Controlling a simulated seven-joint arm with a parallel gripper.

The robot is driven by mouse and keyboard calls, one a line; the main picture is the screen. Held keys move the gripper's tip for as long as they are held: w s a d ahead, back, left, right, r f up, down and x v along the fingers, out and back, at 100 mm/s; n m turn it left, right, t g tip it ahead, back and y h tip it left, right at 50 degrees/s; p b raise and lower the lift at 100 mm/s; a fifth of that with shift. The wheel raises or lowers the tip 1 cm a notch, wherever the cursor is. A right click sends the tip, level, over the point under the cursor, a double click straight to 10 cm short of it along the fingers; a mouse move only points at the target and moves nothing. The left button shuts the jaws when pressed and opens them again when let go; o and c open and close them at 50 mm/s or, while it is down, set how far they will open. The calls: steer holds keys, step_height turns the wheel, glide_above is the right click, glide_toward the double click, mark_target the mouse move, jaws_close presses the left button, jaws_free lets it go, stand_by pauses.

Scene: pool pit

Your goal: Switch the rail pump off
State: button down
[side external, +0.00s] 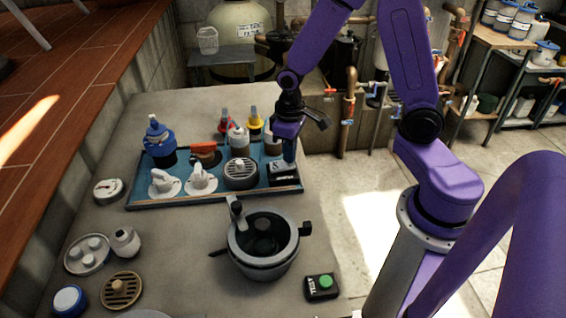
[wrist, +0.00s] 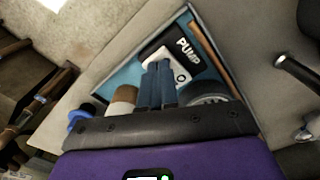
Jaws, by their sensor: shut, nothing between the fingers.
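The rail pump switch is a black box (side external: 284,180) with a white plate at the right end of the blue tray in the side view. In the wrist view its black PUMP label (wrist: 188,48) and a round mark on the white plate (wrist: 181,75) show. My gripper (side external: 289,158) points down at the switch, its blue fingers shut together with nothing between them. In the wrist view the fingers (wrist: 160,65) cover part of the white plate. I cannot tell whether they touch it, or which way the switch is set.
The blue tray (side external: 150,200) also holds a round grey grille (side external: 241,173), white valve fittings (side external: 201,178), a blue-capped bottle (side external: 159,145) and several other parts. A grey pot (side external: 262,262) and a green-button TEST box (side external: 321,286) stand in front. Pipes (side external: 350,110) rise behind on the right.

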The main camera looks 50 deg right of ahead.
steer(key=shift+f, duration=0.5)
stand_by(0.3)
steer(key=shift+r, duration=3.5)
steer(key=s+a+r+n, duration=0.2)
steer(key=s+n, duration=0.2)
steer(key=s, duration=0.6)
steer(key=s+a+r+n, duration=0.3)
steer(key=s+n, duration=0.2)
steer(key=s, duration=0.4)
steer(key=shift+s+n, duration=0.3)
steer(key=shift+s, duration=0.1)
